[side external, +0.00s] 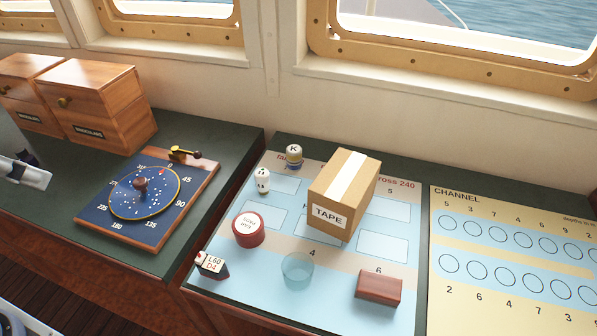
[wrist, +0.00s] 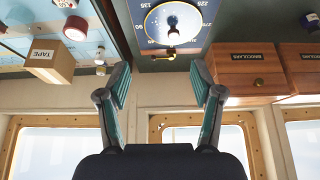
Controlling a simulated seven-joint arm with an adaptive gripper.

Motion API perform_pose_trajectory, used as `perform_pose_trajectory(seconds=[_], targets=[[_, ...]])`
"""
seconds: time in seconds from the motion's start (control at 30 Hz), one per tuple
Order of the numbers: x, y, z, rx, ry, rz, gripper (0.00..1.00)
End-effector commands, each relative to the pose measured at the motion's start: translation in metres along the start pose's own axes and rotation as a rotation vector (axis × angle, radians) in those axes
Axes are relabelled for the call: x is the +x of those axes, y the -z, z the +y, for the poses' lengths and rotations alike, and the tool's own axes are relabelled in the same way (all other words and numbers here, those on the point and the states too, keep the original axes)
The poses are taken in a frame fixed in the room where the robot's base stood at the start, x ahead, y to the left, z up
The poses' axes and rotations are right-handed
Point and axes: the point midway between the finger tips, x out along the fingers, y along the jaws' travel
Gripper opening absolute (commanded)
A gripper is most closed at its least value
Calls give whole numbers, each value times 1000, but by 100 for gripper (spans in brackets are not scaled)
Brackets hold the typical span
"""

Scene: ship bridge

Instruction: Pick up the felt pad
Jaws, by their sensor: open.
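I cannot identify the felt pad for certain in either view. In the side external view, a reddish-brown block (side external: 379,288) lies at the front right of the pale blue chart (side external: 330,292); I cannot tell its material. A red round piece with a white labelled top (side external: 249,229) stands at the chart's left; it also shows in the wrist view (wrist: 75,28). In the wrist view my gripper (wrist: 160,76) is open, with nothing between its fingers. The blue dial board (wrist: 184,40) lies beyond the fingertips. The gripper cannot be made out clearly in the side external view.
A cardboard TAPE box (side external: 342,193) stands on the chart. Small labelled pieces (side external: 294,156), (side external: 262,181), (side external: 212,265) and a clear bluish round item (side external: 297,267) surround it. The dial board (side external: 147,199) and wooden binocular boxes (side external: 99,104) occupy the left counter. A gap separates the counters.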

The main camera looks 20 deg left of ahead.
Motion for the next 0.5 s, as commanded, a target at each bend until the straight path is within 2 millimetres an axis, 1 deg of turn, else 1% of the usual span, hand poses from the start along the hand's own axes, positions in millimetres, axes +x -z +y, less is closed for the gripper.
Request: perform_pose_trajectory(seconds=[0.07, 0.33, 0.43, 0.47, 0.5], targets=[[0, 0, 0, 0, 0, 0, 76], [0, 0, 0, 4, 0, 0, 76], [0, 0, 0, 52, 0, 2, 76], [-3, 5, 0, 80, 0, 15, 76], [-13, 19, 2, 133, 4, 53, 76]])
